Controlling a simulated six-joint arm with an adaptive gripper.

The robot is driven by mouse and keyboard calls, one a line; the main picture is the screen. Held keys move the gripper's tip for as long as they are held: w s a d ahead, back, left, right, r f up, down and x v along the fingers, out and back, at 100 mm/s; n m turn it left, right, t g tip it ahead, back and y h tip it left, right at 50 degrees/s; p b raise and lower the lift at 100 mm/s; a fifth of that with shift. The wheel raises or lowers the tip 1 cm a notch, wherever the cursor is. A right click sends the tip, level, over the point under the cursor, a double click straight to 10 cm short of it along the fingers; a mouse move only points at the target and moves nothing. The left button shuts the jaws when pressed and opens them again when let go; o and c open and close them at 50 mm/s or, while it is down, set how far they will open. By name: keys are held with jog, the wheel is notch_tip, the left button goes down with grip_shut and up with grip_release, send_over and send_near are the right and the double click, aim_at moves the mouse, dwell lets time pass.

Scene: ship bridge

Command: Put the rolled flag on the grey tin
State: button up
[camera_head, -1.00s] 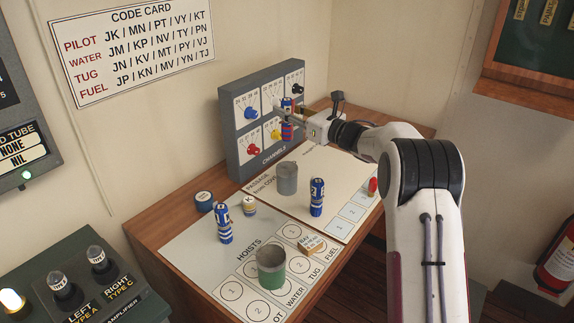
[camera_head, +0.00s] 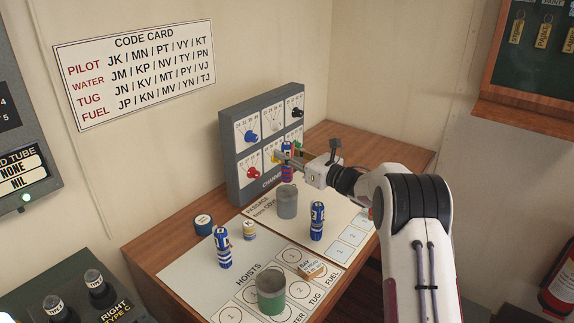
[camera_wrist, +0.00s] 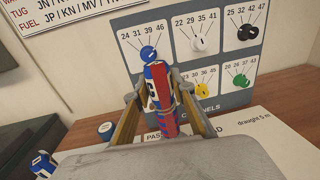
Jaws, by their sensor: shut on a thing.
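The rolled flag, a blue, red and white roll, is held upright in my gripper. It shows in the head view (camera_head: 287,172) and large in the wrist view (camera_wrist: 160,106). My gripper (camera_head: 293,157) is shut on it, with a finger on either side in the wrist view (camera_wrist: 158,104). The grey tin (camera_head: 287,204) is an open plain cylinder standing on the passage sheet. The flag's lower end shows just above the tin's rim in the head view; I cannot tell whether it touches. The tin is not visible in the wrist view.
The channels box (camera_head: 255,160) stands close behind the flag. A blue roll (camera_head: 317,224) stands right of the tin, another (camera_head: 222,250) to the left.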

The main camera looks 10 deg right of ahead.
jog(key=shift+f, duration=1.8)
jog(key=shift+f, duration=0.15)
jog(key=o, duration=1.1)
jog(key=shift+v, duration=6)
jog(key=shift+r, duration=0.25)
